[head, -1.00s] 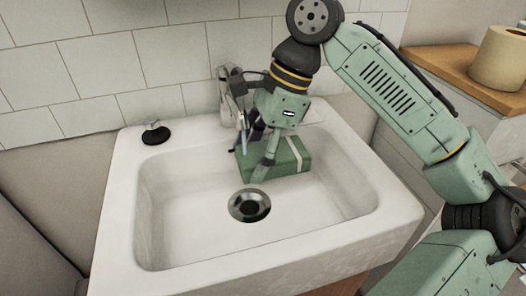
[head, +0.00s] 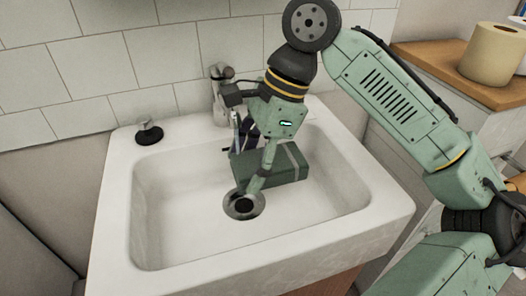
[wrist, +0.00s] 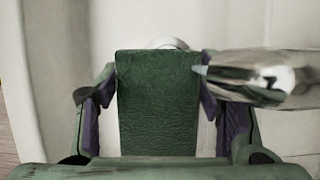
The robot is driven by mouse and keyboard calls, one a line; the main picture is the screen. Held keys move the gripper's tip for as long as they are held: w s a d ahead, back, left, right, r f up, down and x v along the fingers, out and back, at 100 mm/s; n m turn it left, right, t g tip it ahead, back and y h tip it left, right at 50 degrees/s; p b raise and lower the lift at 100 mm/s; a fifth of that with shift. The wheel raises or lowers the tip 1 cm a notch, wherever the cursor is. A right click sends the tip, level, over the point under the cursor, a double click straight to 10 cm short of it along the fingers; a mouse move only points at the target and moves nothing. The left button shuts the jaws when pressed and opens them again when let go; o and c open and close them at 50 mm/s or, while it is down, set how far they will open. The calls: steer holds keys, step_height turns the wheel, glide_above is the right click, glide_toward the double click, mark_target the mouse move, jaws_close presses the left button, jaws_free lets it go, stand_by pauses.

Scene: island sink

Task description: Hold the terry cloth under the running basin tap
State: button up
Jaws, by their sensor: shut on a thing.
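The terry cloth (head: 285,166) is a dark green block with a pale stripe, inside the white basin behind the drain. My gripper (head: 254,164) points down into the basin and is shut on the cloth. In the wrist view, the cloth (wrist: 158,100) sits between the two fingers of my gripper (wrist: 155,95). The chrome tap (head: 219,88) stands at the basin's back, partly hidden by my gripper. Its spout (wrist: 262,78) reaches in from the right in the wrist view, with a small bluish-white bit of water at its tip by the cloth's upper right edge.
The white basin (head: 150,215) has a raised rim around it, and the drain (head: 243,206) lies close in front of the cloth. A black knob (head: 149,133) stands on the back left rim. A paper roll (head: 492,55) stands on a wooden counter (head: 440,66) at right.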

steer(key=shift+s+d+p, duration=0.2)
steer(key=shift+s+d, duration=0.05)
steer(key=shift+s, duration=0.6)
steer(key=shift+s+d+p, duration=0.2)
steer(key=shift+s+p, duration=0.05)
steer(key=shift+s, duration=0.55)
steer(key=shift+s+d+p, duration=0.2)
steer(key=shift+s+d, duration=0.05)
steer(key=shift+s, duration=0.6)
steer(key=shift+r, duration=0.1)
steer(key=s+d+r+p, duration=0.1)
steer(key=s+r+p, duration=0.2)
steer(key=p, duration=0.3)
steer(key=shift+s+d+r, duration=0.2)
steer(key=shift+s+r, duration=0.2)
steer(key=shift+s, duration=0.5)
steer(key=shift+s, duration=0.1)
